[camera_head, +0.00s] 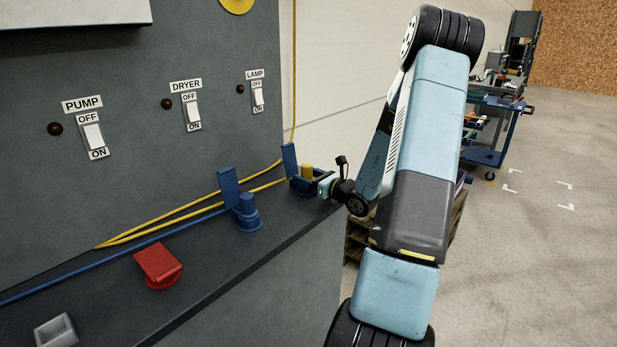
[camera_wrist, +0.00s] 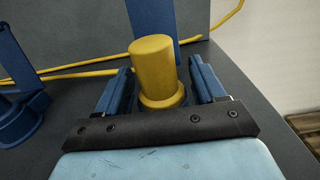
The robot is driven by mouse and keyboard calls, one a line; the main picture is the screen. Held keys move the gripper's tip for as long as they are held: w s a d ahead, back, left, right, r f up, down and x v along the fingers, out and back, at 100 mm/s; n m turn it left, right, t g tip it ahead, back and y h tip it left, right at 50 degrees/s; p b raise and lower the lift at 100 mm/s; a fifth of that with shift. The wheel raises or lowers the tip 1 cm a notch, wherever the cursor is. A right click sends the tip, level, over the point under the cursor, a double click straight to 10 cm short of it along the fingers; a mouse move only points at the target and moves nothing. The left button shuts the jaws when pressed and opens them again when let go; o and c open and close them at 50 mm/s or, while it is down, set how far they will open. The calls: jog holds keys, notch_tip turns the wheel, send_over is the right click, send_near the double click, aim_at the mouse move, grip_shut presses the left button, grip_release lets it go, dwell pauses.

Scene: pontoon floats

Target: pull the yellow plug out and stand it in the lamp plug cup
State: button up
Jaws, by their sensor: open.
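The yellow plug (camera_head: 307,171) stands upright in a blue socket at the right end of the dark ledge, with a raised blue flap (camera_head: 290,160) behind it. In the wrist view the yellow plug (camera_wrist: 154,68) is a stepped cylinder. My gripper (camera_head: 309,180) is open around it, and it also shows in the wrist view (camera_wrist: 160,85). One blue finger is on each side, with a visible gap to the plug. A grey open-topped square cup (camera_head: 56,332) sits at the near left of the ledge. No label on it is readable, so I cannot tell whether it is the lamp plug cup.
A red lidded block (camera_head: 158,265) lies further left. Yellow and blue cables run along the wall. The PUMP (camera_head: 93,135), DRYER (camera_head: 192,110) and LAMP (camera_head: 257,96) switches are above the ledge.

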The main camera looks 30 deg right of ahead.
aim_at(307, 164)
jog(key=shift+w, duration=0.2)
jog(key=shift+s, duration=0.1)
jog(key=c, duration=0.9)
jog(key=shift+r, duration=0.1)
jog(key=shift+r, duration=0.3)
notch_tip(307, 164, up, 2)
jog(key=shift+r, duration=0.2)
jog(key=shift+s+d+r, duration=1.55)
jog(key=shift+s+r, duration=0.2)
jog(key=shift+r, duration=0.85)
jog(key=shift+s+d+r, duration=1.5)
jog(key=shift+s+r, duration=0.2)
jog(key=shift+r, duration=0.9)
jog(key=shift+s+d+r, duration=1.55)
jog(key=shift+s+r, duration=0.2)
jog(key=shift+r, duration=0.85)
